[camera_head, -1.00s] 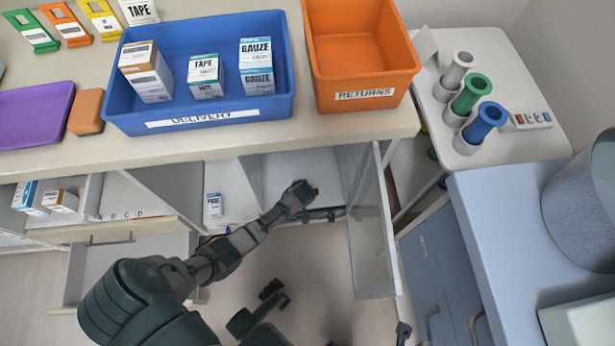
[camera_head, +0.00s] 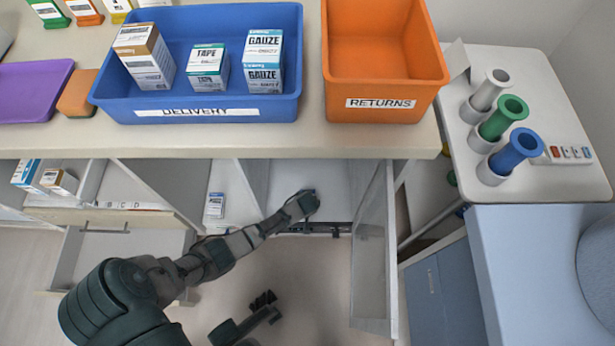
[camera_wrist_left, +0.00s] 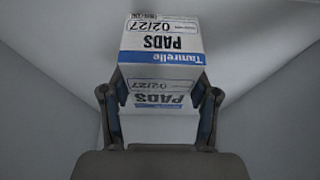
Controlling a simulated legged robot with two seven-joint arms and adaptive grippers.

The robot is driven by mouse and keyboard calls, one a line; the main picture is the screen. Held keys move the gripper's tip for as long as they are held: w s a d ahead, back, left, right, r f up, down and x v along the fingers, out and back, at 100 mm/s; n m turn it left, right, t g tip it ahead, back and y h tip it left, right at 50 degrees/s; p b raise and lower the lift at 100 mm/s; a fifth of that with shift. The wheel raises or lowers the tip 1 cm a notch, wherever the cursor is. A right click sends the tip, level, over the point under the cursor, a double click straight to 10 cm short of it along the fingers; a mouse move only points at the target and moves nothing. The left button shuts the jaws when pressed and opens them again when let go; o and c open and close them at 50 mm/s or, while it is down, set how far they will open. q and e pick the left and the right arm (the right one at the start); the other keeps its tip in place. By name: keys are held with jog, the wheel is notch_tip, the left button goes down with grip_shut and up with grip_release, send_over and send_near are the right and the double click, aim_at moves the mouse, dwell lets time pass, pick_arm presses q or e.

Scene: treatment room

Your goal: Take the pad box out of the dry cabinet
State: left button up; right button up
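The pad box (camera_wrist_left: 160,40) is white with a blue band and reads "PADS" and "02/27", upside down in the left wrist view. The fingers of my left gripper (camera_wrist_left: 160,100) stand on either side of it, close to its sides. I cannot tell whether they press on it. In the head view my left gripper (camera_head: 308,203) reaches into the open dry cabinet (camera_head: 338,185) under the counter, and its fingers and the pad box are hidden there. The cabinet door (camera_head: 372,255) stands open to the right of my arm.
A small white box (camera_head: 215,206) stands in the compartment left of the gripper. The counter above holds the blue delivery tray (camera_head: 120,104) and orange returns bin (camera_head: 375,103). A drawer (camera_head: 120,255) is open at the left. A blue cabinet (camera_head: 435,295) stands at the right.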

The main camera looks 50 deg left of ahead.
pick_arm(q)
jog(key=shift+c, duration=0.7)
